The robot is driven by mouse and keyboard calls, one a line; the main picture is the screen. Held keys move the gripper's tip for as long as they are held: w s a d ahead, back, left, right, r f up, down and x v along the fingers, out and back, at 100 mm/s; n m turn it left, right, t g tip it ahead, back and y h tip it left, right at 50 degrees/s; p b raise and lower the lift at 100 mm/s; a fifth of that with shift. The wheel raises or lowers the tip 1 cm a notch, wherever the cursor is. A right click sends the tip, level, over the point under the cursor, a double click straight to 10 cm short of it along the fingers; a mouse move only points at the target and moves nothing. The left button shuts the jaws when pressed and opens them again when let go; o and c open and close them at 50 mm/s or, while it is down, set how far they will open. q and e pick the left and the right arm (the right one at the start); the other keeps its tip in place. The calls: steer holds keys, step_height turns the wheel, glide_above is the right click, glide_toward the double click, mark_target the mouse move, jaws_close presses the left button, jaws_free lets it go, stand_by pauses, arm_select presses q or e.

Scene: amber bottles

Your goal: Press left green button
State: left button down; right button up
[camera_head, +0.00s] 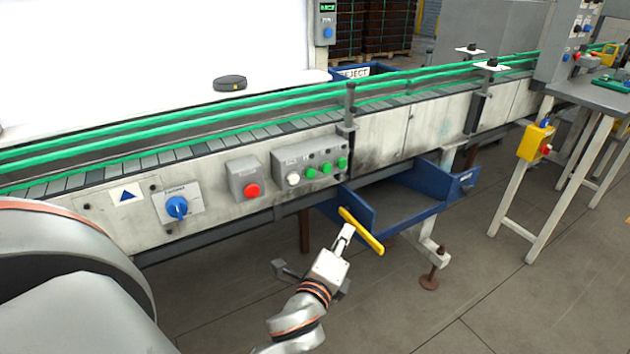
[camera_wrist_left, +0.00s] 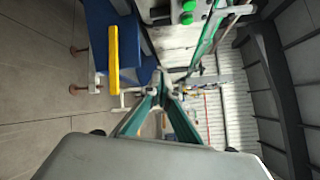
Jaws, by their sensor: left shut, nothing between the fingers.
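A grey control box (camera_head: 290,155) on the conveyor's front carries one white button and a row of three green buttons. The left green button (camera_head: 310,173) sits next to the white one, and all are uncovered. My left gripper (camera_head: 345,232) is below and right of the box, in front of the blue tray and apart from the buttons. Its fingers meet at the tips and hold nothing, as the left wrist view (camera_wrist_left: 161,84) shows. Green buttons (camera_wrist_left: 187,18) also show at that view's top edge; which ones they are I cannot tell. My right gripper is not in view.
A blue tray (camera_head: 362,212) with a yellow front bar (camera_head: 361,231) juts out below the box, close to my left gripper. A red button box (camera_head: 245,180) and a blue rotary switch (camera_head: 177,207) are left of the green buttons.

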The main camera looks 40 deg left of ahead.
mark_target(310, 174)
arm_select(q)
steer(key=w+a+r+m+y, duration=0.1)
steer(key=a+r+m+y, duration=0.1)
steer(key=r, duration=0.4)
steer(key=shift+a+r+m+t+y+b, duration=0.3)
steer(key=shift+a+t+y+b, duration=0.1)
steer(key=shift+a, duration=0.15)
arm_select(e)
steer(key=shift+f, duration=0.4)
arm_select(q)
steer(key=shift+w, duration=0.15)
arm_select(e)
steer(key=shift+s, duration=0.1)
arm_select(q)
steer(key=w+a+p, duration=0.2)
steer(key=w+a, duration=0.1)
steer(key=a, duration=0.5)
steer(key=shift+w, duration=0.15)
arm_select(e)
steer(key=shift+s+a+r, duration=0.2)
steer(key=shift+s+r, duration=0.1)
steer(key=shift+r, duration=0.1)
arm_select(q)
steer(key=shift+f, duration=0.1)
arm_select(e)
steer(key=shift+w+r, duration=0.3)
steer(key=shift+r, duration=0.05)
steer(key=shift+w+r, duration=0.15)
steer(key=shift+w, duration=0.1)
